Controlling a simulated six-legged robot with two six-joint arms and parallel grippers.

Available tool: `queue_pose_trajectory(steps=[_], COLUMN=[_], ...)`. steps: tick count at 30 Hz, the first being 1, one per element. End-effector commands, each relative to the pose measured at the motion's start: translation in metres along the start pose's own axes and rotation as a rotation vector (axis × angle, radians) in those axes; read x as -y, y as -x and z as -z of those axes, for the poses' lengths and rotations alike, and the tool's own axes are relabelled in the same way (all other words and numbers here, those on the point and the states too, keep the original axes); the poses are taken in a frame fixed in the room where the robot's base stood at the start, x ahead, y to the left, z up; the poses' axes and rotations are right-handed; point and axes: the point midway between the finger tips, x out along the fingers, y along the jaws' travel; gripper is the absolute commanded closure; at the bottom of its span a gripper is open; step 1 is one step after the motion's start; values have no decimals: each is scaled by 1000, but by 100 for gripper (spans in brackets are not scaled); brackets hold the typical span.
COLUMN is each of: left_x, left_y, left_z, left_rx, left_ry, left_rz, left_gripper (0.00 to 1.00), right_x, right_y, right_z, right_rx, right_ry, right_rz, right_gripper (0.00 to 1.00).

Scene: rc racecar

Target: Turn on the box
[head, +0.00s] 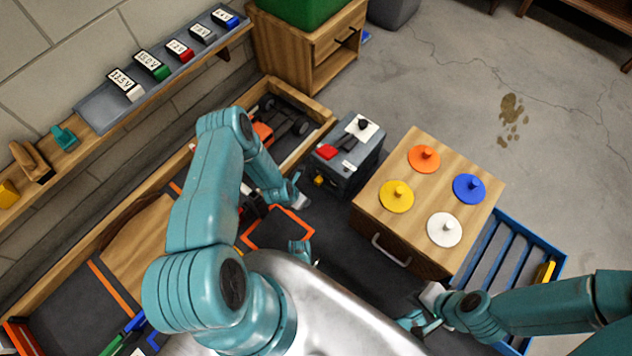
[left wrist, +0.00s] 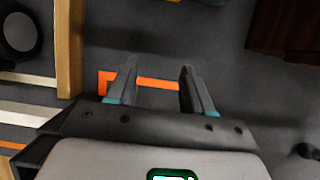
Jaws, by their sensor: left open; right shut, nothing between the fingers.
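A grey box (head: 350,160) with a red switch (head: 327,152) on top stands on the dark mat, near the middle of the head view. A black knob on a white plate is also on its top. A wooden box (head: 460,190) with orange, yellow, blue and white knobbed discs on top stands to its right. My left gripper (left wrist: 158,74) is open and empty over the dark mat, left of and nearer than the grey box. My right gripper (head: 411,321) is shut and empty, low in front of the wooden box.
A wooden tray (head: 322,118) with a car chassis lies left of the grey box. A shelf (head: 100,108) with voltage-labelled blocks runs along the left wall. A blue slotted rack (head: 506,238) stands right of the wooden box. The floor at upper right is open.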

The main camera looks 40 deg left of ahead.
Motion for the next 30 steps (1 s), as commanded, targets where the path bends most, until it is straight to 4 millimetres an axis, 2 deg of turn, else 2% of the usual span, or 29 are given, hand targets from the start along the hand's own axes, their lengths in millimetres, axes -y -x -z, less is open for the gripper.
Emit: queue_pose_trajectory(steps=[1,6,12,15,24,25,29,30], left_x=[0,0,1,0,0,0,0,0], left_y=[-9,-24,-34,-43,-44,-44,-44,-44], left_z=[-12,-49,-79,-77,-78,-78,-78,-77], left_rx=[5,4,3,1,1,1,1,1], left_ry=[-5,-3,-2,-1,-1,-1,-1,-1], left_rz=[-2,0,1,1,1,1,1,1], left_gripper=[49,49,49,49,49,52,94,100], right_x=[-3,-8,-12,-15,-15,-15,-15,-15], right_y=[-7,-16,-23,-28,-27,-27,-27,-27], right_z=[1,4,6,8,8,8,8,8], right_rx=[-3,-10,-16,-20,-21,-21,-21,-21], right_ry=[-3,-10,-16,-20,-21,-21,-21,-21], right_rz=[0,-1,-2,-2,-3,-3,-2,-2], right_gripper=[100,100,100,100,100,100,100,100])
